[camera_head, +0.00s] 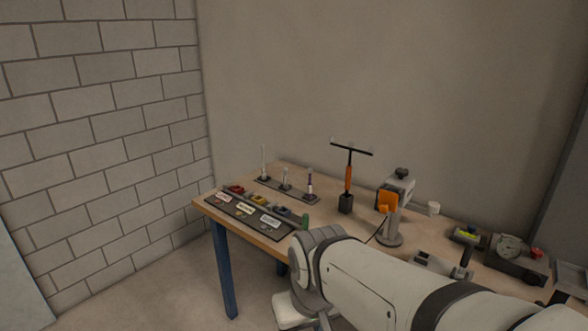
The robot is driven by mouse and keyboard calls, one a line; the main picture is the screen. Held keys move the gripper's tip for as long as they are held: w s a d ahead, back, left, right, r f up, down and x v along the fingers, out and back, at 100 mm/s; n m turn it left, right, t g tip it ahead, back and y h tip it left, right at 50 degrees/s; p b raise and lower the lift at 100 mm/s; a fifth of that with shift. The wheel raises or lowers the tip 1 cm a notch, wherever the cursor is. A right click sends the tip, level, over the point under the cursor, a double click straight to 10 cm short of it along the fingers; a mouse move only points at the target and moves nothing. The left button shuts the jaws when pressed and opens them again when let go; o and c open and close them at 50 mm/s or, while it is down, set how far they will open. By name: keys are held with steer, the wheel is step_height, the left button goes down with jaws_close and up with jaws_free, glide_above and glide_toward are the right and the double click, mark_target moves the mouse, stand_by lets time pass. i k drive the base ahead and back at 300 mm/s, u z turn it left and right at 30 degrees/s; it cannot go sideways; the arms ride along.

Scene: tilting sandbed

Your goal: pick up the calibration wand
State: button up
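The calibration wand (348,178) looks to be the T-shaped tool standing upright near the back of the table. It has a dark crossbar on top, a thin dark stem and an orange grip. Its lower end sits in a black block-shaped holder (345,204). Nothing covers the wand. My white arm reaches in from the lower right, in front of the table, and bends downward at the bottom middle. My gripper is not visible in this view.
The wooden table (418,232) has blue legs. Left of the wand are a strip with upright rods (285,187) and a dark labelled tray (243,212). Right of it is a grey-and-orange device (390,205) on a stand, then a gauge unit (511,253). A wall stands behind.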

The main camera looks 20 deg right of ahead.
mark_target(372, 149)
steer(key=z, duration=3.65)
steer(key=k, duration=1.45)
steer(key=u, duration=1.75)
steer(key=i, duration=1.05)
